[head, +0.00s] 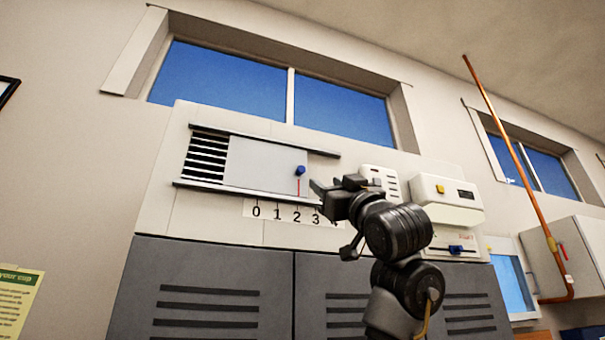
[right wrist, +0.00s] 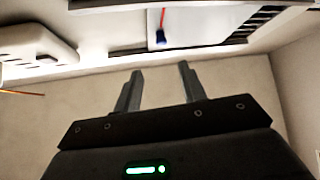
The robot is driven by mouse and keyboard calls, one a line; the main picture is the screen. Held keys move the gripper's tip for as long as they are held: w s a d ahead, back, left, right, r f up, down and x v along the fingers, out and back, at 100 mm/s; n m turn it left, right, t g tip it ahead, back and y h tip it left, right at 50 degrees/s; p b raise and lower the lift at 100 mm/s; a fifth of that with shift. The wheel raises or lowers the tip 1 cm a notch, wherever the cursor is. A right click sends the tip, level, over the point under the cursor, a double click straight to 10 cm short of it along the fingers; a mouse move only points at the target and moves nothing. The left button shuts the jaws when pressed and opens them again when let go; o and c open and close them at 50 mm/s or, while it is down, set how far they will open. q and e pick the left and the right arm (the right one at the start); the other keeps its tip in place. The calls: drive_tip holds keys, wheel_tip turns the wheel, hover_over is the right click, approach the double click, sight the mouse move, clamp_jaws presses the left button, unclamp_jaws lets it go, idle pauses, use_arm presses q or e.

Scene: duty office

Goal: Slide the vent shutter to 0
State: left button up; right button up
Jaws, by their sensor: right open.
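The vent shutter (head: 262,166) is a pale sliding plate between two dark rails on the wall panel. Dark vent slats (head: 206,155) show uncovered to its left. A blue knob (head: 300,170) sits at the plate's right side, with a red pointer (head: 299,188) below it. The pointer stands at about 2 on the number scale (head: 270,211). My right gripper (head: 326,188) is open and empty, just right of and below the knob. In the right wrist view, the knob (right wrist: 160,38) shows beyond the two separated fingertips (right wrist: 161,70), not between them. My left gripper is not in view.
A white louvred box (head: 381,184) and a white unit with a yellow button (head: 447,192) are mounted right of the shutter. Grey louvred cabinets (head: 205,285) stand below. A copper pipe (head: 520,165) runs up the right wall. Windows lie above.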

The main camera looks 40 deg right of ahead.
sight(303, 172)
drive_tip(key=p+x, duration=0.2)
drive_tip(key=x, duration=0.1)
drive_tip(key=p+x, duration=0.2)
drive_tip(key=x, duration=0.1)
drive_tip(key=f+p+x, duration=0.1)
drive_tip(key=p+x, duration=0.2)
drive_tip(key=shift+w+r, duration=0.25)
drive_tip(key=shift+w, duration=0.35)
drive_tip(key=shift+r+p, duration=0.35)
drive_tip(key=shift+p, duration=0.05)
drive_tip(key=shift+r, duration=0.2)
drive_tip(key=shift+w, duration=0.5)
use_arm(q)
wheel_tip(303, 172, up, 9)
use_arm(e)
drive_tip(key=shift+f, duration=0.1)
drive_tip(key=shift+c, duration=0.3)
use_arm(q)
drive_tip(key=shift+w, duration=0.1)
use_arm(e)
drive_tip(key=shift+s, duration=0.15)
clamp_jaws()
